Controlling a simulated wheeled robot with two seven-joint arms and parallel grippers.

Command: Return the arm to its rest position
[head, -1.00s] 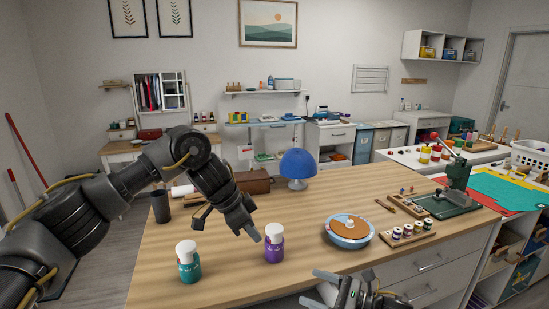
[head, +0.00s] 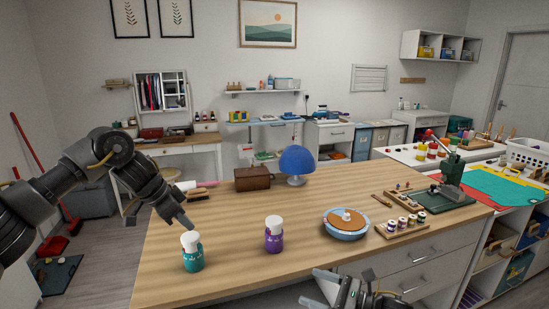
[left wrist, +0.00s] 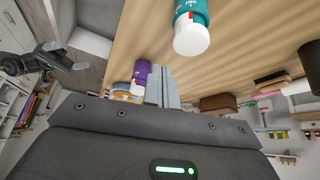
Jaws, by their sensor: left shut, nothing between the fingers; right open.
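My left gripper (head: 186,222) is shut and empty. In the head view its tip overlaps the area just above the teal bottle with a white cap (head: 192,254); whether they touch I cannot tell. In the left wrist view the closed fingers (left wrist: 161,86) show apart from the teal bottle (left wrist: 190,28), with bare wood between them. The purple bottle with a white cap (head: 274,236) stands upright to the right. My right gripper (head: 338,288) is open at the bottom of the head view, by the table's front edge; it also shows in the left wrist view (left wrist: 62,58).
The wooden table (head: 240,210) is bare around the bottles. A blue bowl (head: 346,232), a rack of small jars (head: 404,226) and a green press (head: 448,192) stand to the right. A blue lamp (head: 297,164) and a brown box (head: 252,178) are at the back.

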